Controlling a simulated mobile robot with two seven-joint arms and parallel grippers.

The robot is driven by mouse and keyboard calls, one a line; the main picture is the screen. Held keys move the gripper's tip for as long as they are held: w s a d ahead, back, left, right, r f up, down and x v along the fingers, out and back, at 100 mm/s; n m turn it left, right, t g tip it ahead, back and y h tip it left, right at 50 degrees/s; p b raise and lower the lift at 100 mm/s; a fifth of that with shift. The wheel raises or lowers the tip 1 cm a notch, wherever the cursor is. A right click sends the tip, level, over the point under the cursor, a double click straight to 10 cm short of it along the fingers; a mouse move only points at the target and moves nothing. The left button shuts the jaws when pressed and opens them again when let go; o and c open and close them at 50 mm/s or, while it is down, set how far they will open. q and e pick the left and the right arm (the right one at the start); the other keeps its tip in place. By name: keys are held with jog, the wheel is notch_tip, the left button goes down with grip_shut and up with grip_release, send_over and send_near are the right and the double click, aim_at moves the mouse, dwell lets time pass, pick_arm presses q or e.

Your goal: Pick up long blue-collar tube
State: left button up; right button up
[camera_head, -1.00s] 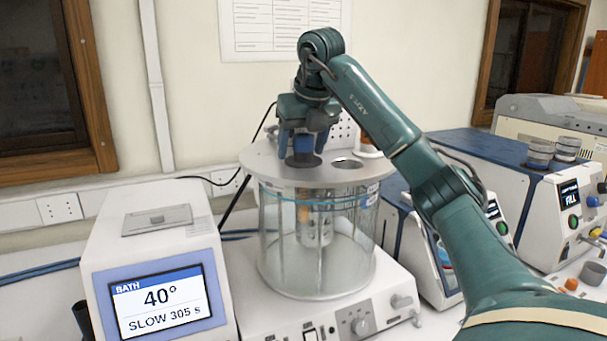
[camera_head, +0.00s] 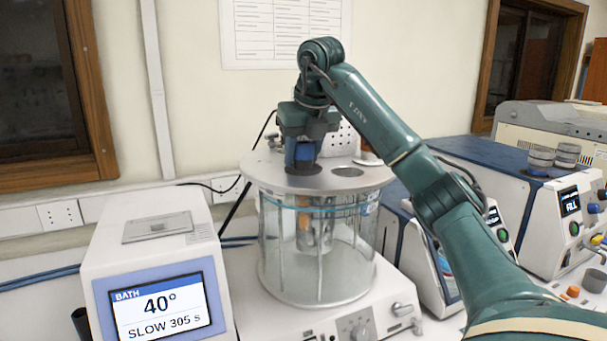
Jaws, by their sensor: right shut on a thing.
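My right gripper (camera_head: 304,158) points straight down at the left opening of the water bath's round lid. It is shut on the long blue-collar tube, whose blue collar (camera_head: 305,151) shows between the fingers just above the lid. The tube's lower part hangs inside the clear glass bath (camera_head: 283,245), where a glassy shape with an orange-brown part is partly blurred by the glass. I cannot tell exactly where the tube ends. My left gripper is not in view.
The lid's right opening (camera_head: 347,172) is empty. A bath display (camera_head: 160,304) reading 40° stands at the front left. Blue-and-white instruments (camera_head: 530,205) stand on the right, with grey cups (camera_head: 541,158) on top. A wall lies close behind.

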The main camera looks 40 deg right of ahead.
jog(key=shift+f, duration=0.1)
jog(key=shift+w+d+r, duration=0.1)
jog(key=shift+w+r, duration=0.05)
jog(key=shift+r, duration=0.65)
notch_tip(320, 180, up, 16)
jog(key=shift+r, duration=0.3)
dwell(0.4)
